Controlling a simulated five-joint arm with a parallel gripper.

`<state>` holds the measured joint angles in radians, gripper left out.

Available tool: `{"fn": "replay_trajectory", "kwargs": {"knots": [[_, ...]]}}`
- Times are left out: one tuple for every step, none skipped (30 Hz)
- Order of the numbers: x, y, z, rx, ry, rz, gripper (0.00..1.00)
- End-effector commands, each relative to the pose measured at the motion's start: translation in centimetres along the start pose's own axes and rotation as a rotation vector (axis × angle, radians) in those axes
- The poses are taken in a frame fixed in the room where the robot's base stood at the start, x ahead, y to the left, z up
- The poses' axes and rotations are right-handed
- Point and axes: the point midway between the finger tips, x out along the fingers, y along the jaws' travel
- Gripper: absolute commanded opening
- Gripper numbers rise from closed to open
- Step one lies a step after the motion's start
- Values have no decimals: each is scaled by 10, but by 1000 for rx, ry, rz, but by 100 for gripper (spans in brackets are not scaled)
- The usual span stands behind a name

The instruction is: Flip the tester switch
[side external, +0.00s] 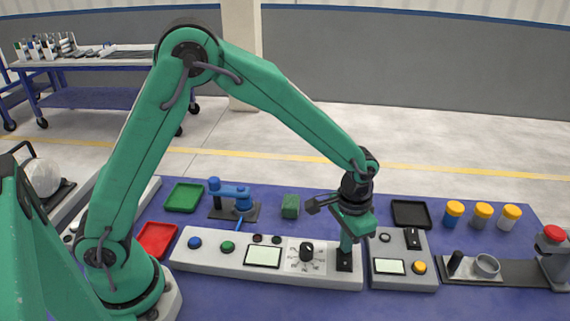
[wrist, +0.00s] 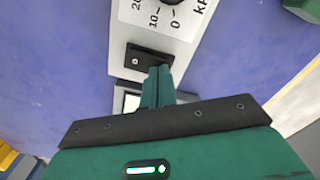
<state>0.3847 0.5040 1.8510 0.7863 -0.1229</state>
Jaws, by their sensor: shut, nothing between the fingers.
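A long pale grey panel (side external: 212,256) lies across the blue table. It has a blue button (side external: 195,243), a green button (side external: 228,247), a display and a round dial knob (side external: 306,252). A black rocker switch (side external: 344,262) sits at its right end. My gripper (side external: 346,248) points down at this switch with its fingers closed and empty. In the wrist view, the closed fingertips (wrist: 160,72) are over one end of the rocker switch (wrist: 138,60); the end marked O shows beside them. I cannot tell whether they touch it.
Right of the panel stands a smaller grey box (side external: 403,282) with a display, yellow button and black lever. Behind are a green block (side external: 290,206), a blue clamp (side external: 230,190) and a black tray (side external: 411,214).

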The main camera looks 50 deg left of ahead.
Motion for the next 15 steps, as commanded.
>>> {"fn": "replay_trajectory", "kwargs": {"knots": [[1, 0, 0, 0, 0, 0, 0], [1, 0, 0, 0, 0, 0, 0], [2, 0, 0, 0, 0, 0, 0], [2, 0, 0, 0, 0, 0, 0], [2, 0, 0, 0, -1, 0, 0], [3, 0, 0, 0, -1, 0, 0], [3, 0, 0, 0, -1, 0, 0], [3, 0, 0, 0, -1, 0, 0], [4, 0, 0, 0, -1, 0, 0], [4, 0, 0, 0, -1, 0, 0], [4, 0, 0, 0, -1, 0, 0], [5, 0, 0, 0, -1, 0, 0], [5, 0, 0, 0, -1, 0, 0], [5, 0, 0, 0, -1, 0, 0], [5, 0, 0, 0, -1, 0, 0]]}}
